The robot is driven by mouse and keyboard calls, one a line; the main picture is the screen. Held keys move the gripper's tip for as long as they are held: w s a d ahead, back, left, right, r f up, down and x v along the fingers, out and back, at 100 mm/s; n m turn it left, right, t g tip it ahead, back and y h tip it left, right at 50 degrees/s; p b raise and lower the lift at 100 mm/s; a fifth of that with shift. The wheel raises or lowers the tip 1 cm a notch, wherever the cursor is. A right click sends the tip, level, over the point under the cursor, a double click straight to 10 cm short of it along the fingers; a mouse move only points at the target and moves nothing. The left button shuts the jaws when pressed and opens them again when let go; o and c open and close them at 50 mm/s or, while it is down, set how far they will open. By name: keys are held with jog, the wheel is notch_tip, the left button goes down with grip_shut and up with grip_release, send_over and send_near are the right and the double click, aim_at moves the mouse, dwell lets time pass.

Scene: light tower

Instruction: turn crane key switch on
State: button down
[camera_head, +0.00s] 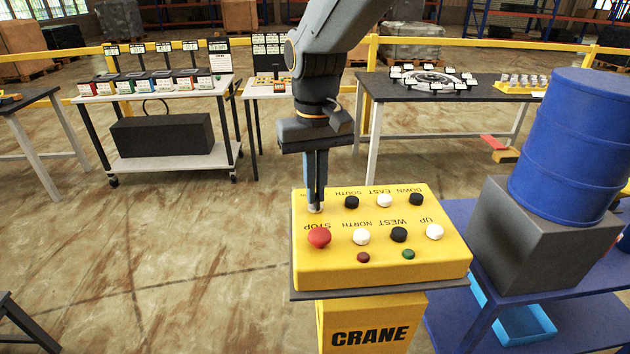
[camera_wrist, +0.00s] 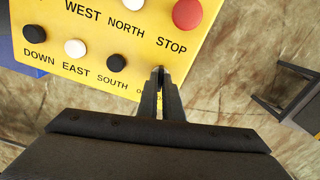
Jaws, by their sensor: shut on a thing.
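The yellow crane control box (camera_head: 385,270) stands on a yellow pedestal marked CRANE. My gripper (camera_head: 315,207) points down at the box's far left corner. In the wrist view my gripper (camera_wrist: 159,72) is shut at the box's edge, beside the SOUTH label and the "O" of a partly covered label. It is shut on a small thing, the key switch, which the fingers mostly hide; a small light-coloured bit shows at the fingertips. Whether the key is turned cannot be seen. The red STOP button (camera_head: 319,237) sits just in front of the fingers; it also shows in the wrist view (camera_wrist: 187,13).
Black and white direction buttons (camera_head: 398,235) fill the box top, with a small red button (camera_head: 363,257) and a green one (camera_head: 408,254) near the front. A blue barrel (camera_head: 575,150) on a grey block (camera_head: 540,245) stands close at right. Floor at left is open.

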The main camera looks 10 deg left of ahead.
jog(key=m+p, duration=0.3)
jog(key=m, duration=0.1)
jog(key=shift+r+m, duration=0.15)
jog(key=shift+m, duration=0.15)
jog(key=shift+m+p, duration=1.3)
jog(key=shift+m, duration=0.7)
jog(key=c, duration=1.9)
grip_release()
jog(key=shift+r+b, duration=1)
jog(key=shift+r, duration=2.8)
